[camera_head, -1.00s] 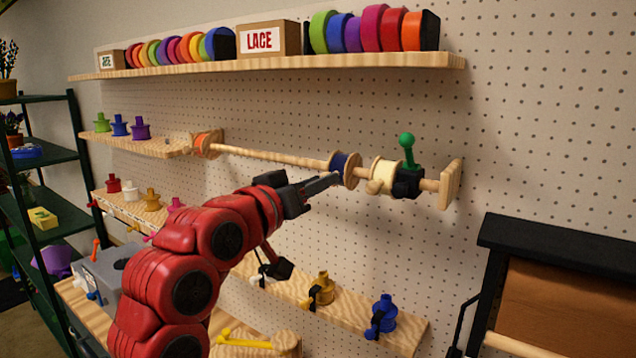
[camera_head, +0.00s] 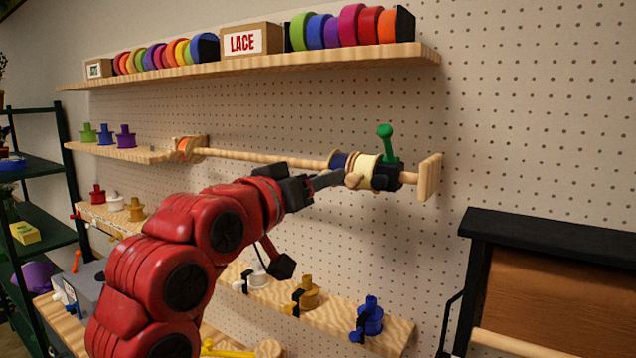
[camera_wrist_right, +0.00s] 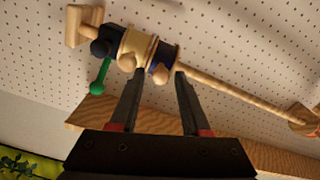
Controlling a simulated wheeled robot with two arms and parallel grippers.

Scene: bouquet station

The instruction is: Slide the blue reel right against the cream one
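The blue reel (camera_head: 340,161) sits on a horizontal wooden rod on the pegboard. The cream reel (camera_head: 363,171) is just right of it on the same rod. Their facing flanges look touching or nearly so. In the wrist view the blue reel (camera_wrist_right: 164,54) and the cream reel (camera_wrist_right: 136,42) are side by side. My right gripper (camera_wrist_right: 159,76) is open, its fingertips spread on either side of the blue reel's lower edge. In the head view the right gripper (camera_head: 326,180) reaches up to the blue reel from the left. My left gripper is not in view.
A black clamp with a green handle (camera_head: 386,145) stands right of the cream reel, before the rod's end block (camera_head: 429,177). An orange reel (camera_head: 184,148) is at the rod's left end. A ribbon shelf (camera_head: 250,69) is above; a lower shelf (camera_head: 335,318) holds small spools.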

